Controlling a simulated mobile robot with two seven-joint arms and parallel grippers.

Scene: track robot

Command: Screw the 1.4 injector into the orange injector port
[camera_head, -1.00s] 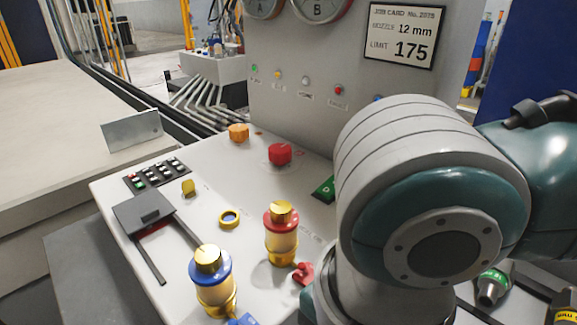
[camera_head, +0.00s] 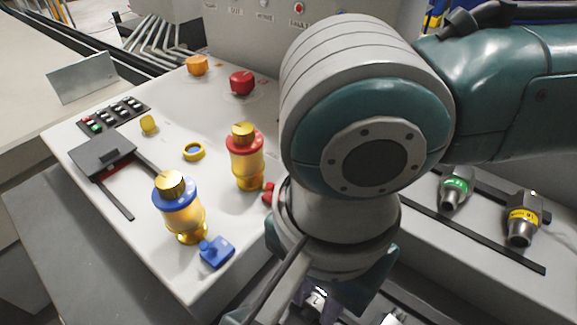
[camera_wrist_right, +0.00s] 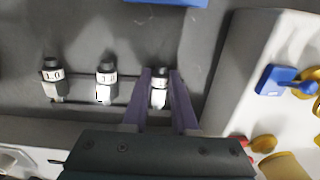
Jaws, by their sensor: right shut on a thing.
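My right gripper (camera_wrist_right: 160,88) has its purple fingers closed on both sides of a small metal injector (camera_wrist_right: 159,99) with a pale band. Its number is not readable, and it sits in line with two other injectors. In the head view, my right gripper (camera_head: 318,300) shows at the bottom edge, partly hidden by my wrist. One injector (camera_wrist_right: 104,84) beside it in the wrist view has a white numbered band; another (camera_wrist_right: 53,83) reads about 1.0. An orange piece (camera_head: 197,65) sits at the panel's back edge; I cannot tell whether it is the port. My left gripper is out of view.
On the pale panel stand a blue-collared brass cylinder (camera_head: 178,205), a red-collared one (camera_head: 244,157), a red knob (camera_head: 242,83) and a blue valve handle (camera_head: 216,252). Green-banded (camera_head: 455,187) and yellow-banded (camera_head: 521,218) nozzles stand at right.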

